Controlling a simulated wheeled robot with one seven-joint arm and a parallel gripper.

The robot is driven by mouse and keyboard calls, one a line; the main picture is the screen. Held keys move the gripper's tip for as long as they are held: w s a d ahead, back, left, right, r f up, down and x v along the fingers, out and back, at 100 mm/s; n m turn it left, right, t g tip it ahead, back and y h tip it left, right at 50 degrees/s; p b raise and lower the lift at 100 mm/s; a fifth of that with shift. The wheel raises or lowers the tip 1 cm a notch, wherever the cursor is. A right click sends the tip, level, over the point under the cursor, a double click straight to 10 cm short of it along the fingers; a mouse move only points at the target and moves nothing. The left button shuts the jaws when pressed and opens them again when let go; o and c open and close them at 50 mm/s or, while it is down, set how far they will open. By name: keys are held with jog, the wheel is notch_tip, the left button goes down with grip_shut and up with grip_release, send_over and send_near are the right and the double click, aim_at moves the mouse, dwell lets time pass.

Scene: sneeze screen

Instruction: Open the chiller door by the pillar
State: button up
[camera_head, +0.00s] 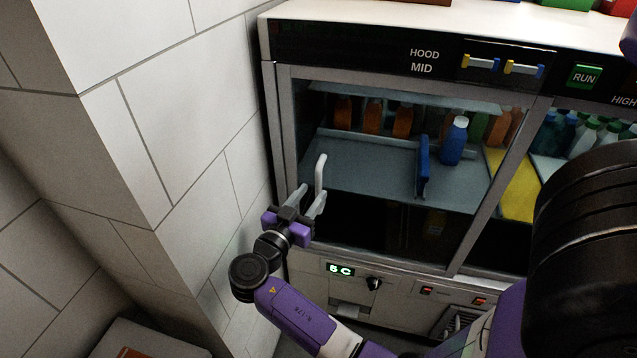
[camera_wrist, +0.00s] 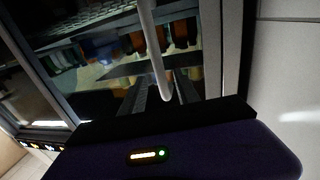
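The chiller door (camera_head: 285,130) by the tiled pillar is a glass panel in a grey frame and looks shut. Its handle (camera_head: 321,174) is a pale upright bar near the door's left side. My gripper (camera_head: 312,199) is at the lower end of the handle, with its fingers pointing at the door. In the wrist view the handle (camera_wrist: 152,48) comes down between the two fingers (camera_wrist: 160,92), with gaps showing beside it. The fingers look open; whether either touches the bar is hard to tell.
The white-tiled pillar (camera_head: 130,110) stands close on the left of my gripper. Behind the glass are bottles, including a blue one (camera_head: 454,142), and a blue divider (camera_head: 423,166). A control panel (camera_head: 341,270) with a green display and knob lies below the door.

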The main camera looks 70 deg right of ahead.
aim_at(317, 187)
jog(key=shift+s+d+p, duration=0.15)
jog(key=shift+d+p, duration=0.05)
jog(key=shift+d, duration=1)
jog(key=shift+s+d+p, duration=0.1)
jog(key=shift+d+p, duration=0.1)
jog(key=shift+d, duration=1)
grip_shut()
